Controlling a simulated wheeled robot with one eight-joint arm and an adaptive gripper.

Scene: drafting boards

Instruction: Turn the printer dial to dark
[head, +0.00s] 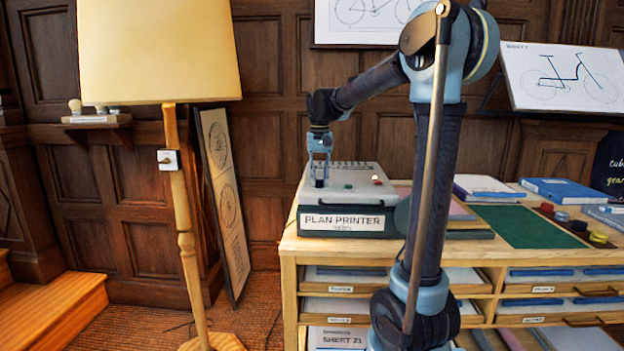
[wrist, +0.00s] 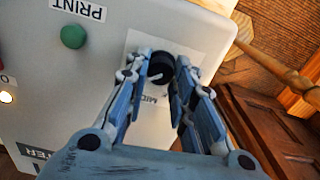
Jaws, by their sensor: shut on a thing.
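The plan printer (head: 346,222) sits at the left end of the wooden desk, with a "PLAN PRINTER" label on its front. Its dial (wrist: 161,68) is a black knob with a white pointer line, on a white label where "MID" can be read; the rest of the label is hidden by my fingers. My gripper (wrist: 156,84) reaches down over the printer's top and is shut on the dial, one finger on each side. In the head view my gripper (head: 320,172) stands above the printer's left part, and the dial shows dark between the fingertips.
A green button (wrist: 73,36) marked "PRINT" and a lit lamp (wrist: 6,96) are on the same panel. A floor lamp (head: 175,190) stands left of the desk. A green mat (head: 522,228), books and tape rolls lie to the right on the desk.

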